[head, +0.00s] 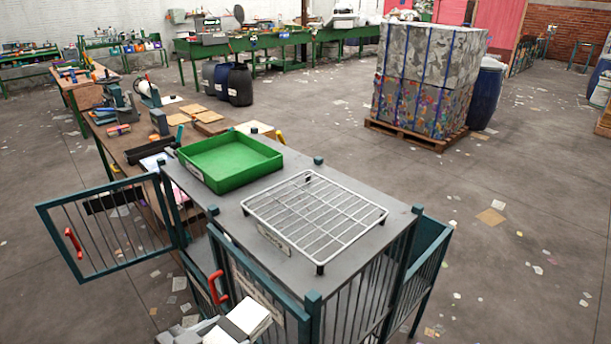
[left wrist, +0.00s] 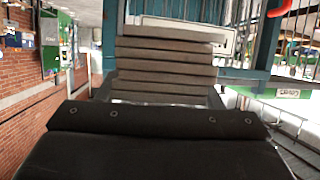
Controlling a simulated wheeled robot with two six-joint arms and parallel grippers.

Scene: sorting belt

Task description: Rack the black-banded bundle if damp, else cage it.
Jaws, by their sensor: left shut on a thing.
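A white bundle (head: 252,314) with a dark band across it shows at the bottom edge of the head view, in front of the cage. My left gripper (head: 192,332) is shut on it, its grey parts cut off by the frame edge. In the left wrist view, grey layers stand before my dark palm, with a pale edge of the bundle (left wrist: 170,32) beyond. Dampness cannot be told. The wire rack (head: 315,217) lies empty on the grey top of the barred cage (head: 365,285). One cage door (head: 105,230) stands open to the left. My right gripper is out of view.
A green tray (head: 230,160) sits on the cage top, left of the rack. A second barred door or panel with a red handle (head: 217,287) is close to the bundle. A cluttered workbench (head: 130,150) stands behind. Open floor with paper scraps lies to the right.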

